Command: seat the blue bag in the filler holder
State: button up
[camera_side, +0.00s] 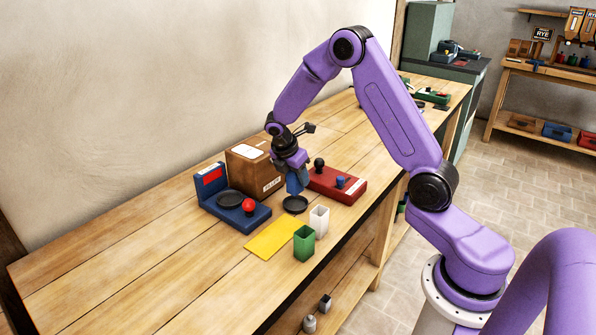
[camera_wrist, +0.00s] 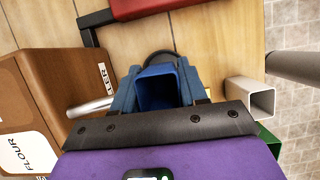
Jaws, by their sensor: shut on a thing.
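The blue bag (camera_side: 293,186), a small open-topped square bag, is held upright in my gripper (camera_side: 297,180). In the wrist view the blue bag (camera_wrist: 161,88) shows its open mouth between my two blue-grey fingers. The brown filler box (camera_side: 252,166) stands just left of it; in the wrist view a metal spout (camera_wrist: 88,109) sticks out from the box towards the bag. A round black ring (camera_side: 295,204), seemingly the filler holder, lies just below the bag; its arc (camera_wrist: 160,54) shows behind the bag in the wrist view. The bag's bottom appears above the ring; contact cannot be told.
A white bag (camera_side: 319,219) and a green bag (camera_side: 304,243) stand in front, near a yellow mat (camera_side: 272,239) and the bench edge. A red block with knobs (camera_side: 337,185) is behind right. A blue scale (camera_side: 234,211) is left. The bench's far left is clear.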

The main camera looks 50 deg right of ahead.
aim_at(297, 187)
jog(key=shift+f, duration=2)
jog(key=shift+f, duration=0.15)
dwell(2.8)
jog(key=shift+r, duration=0.8)
jog(key=shift+f, duration=0.8)
dwell(1.0)
jog(key=o, duration=0.8)
jog(key=shift+r, duration=0.1)
